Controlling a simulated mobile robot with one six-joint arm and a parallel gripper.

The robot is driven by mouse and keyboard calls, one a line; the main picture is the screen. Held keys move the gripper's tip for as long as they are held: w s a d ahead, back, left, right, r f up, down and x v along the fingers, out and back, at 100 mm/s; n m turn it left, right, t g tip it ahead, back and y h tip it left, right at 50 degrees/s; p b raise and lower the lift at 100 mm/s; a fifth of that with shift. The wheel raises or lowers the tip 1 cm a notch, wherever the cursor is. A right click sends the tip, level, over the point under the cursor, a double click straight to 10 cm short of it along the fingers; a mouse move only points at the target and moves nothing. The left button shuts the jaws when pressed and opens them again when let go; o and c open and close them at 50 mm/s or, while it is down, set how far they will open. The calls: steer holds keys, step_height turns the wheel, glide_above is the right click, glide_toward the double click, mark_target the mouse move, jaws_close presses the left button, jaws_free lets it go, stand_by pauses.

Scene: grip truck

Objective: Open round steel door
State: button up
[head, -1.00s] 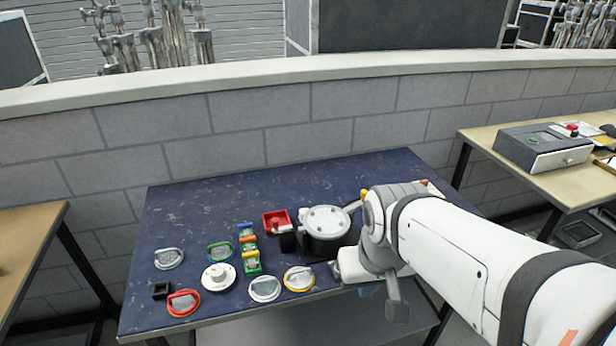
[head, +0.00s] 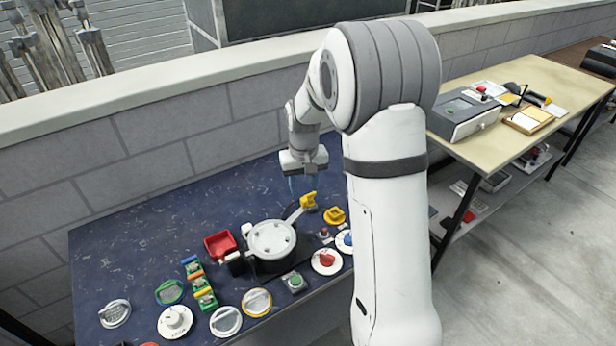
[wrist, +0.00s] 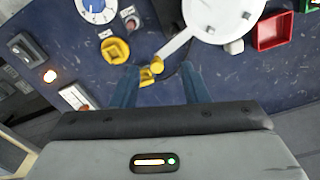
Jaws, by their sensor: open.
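The round steel door (head: 272,240) is a pale disc on a dark round body near the middle of the blue table. It lies flat on that body and looks shut. A grey lever arm (head: 293,214) runs from its edge to a yellow handle (head: 308,201). In the wrist view the door (wrist: 212,12) is at the top and the yellow handle (wrist: 151,73) shows between my fingertips. My gripper (head: 303,186) is open, pointing down over the handle's far side, its blue fingers (wrist: 160,74) apart. I cannot tell how high they are above the handle.
A red tray (head: 220,246) and green blocks (head: 203,290) are left of the door. A yellow knob (head: 335,216), a red knob dial (head: 326,261) and a green button (head: 295,282) are to its right and front. A grey wall (head: 150,150) stands behind the table.

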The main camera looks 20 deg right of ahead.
mark_target(304, 201)
steer(key=w, duration=0.1)
steer(key=w+f, duration=0.1)
steer(key=w, duration=0.1)
steer(key=shift+d+f+p, duration=0.1)
steer(key=shift+f+p, duration=0.2)
steer(key=shift+p, duration=0.05)
steer(key=shift+w+d+f, duration=0.1)
steer(key=shift+w+f, duration=0.05)
steer(key=shift+f, duration=0.1)
step_height(304, 201, down, 8)
steer(key=shift+d+r+p, duration=0.15)
steer(key=shift+r+p, duration=0.05)
steer(key=shift+p, duration=0.65)
steer(key=shift+c, duration=0.2)
jaws_close()
